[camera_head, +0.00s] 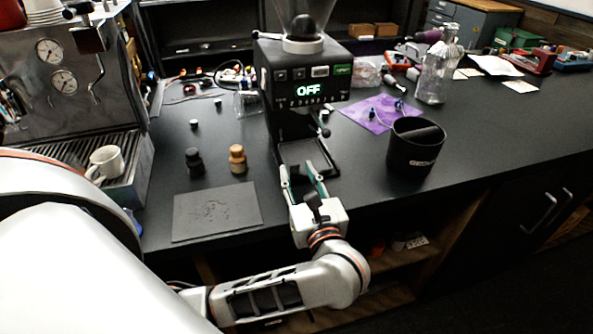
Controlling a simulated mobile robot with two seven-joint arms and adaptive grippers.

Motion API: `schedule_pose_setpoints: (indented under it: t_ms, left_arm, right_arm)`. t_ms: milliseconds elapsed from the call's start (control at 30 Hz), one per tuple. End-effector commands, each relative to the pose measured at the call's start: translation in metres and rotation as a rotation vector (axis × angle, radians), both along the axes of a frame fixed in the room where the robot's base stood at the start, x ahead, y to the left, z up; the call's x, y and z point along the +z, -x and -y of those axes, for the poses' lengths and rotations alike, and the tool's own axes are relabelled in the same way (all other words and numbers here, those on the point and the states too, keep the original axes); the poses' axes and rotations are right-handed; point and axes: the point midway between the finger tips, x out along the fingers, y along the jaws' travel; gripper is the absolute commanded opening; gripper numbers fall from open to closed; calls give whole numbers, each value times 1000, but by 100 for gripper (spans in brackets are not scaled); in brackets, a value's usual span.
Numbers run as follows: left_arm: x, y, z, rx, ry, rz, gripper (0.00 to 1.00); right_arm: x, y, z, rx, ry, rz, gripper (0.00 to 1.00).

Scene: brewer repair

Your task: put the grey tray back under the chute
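The coffee grinder (306,84) stands at the counter's front, its display reading OFF. A dark grey tray (313,151) with a raised rim lies at the grinder's foot, below the chute area. My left gripper (300,170) comes from the front edge and points at the tray. Its two fingers are spread apart at the tray's near edge, with nothing clearly held between them. I cannot tell whether the fingers touch the tray. The chute's lower end is dark and hard to make out. My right gripper is not in view.
A flat dark mat (216,210) lies left of my gripper, with a black tamper (194,162) and a wooden-topped one (237,158) behind it. A black bin (413,150) stands to the right. An espresso machine (60,95) with a white cup (105,162) is at left.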

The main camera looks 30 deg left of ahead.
Motion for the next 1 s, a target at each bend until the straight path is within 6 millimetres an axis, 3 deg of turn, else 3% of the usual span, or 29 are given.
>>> schedule_pose_setpoints:
  t_ms: [400, 667, 833, 1000]
  left_arm:
    - [-3, 55, 63, 1, 5, -3, 32]
    - [2, 68, 76, 3, -22, -2, 32]
    - [28, 72, 67, 26, -278, -23, 32]
    - [65, 72, 78, 45, -781, -109, 32]
  right_arm:
    - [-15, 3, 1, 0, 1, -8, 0]
    - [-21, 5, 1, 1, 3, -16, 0]
    - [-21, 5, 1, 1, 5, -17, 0]
    - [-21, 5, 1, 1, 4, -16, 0]
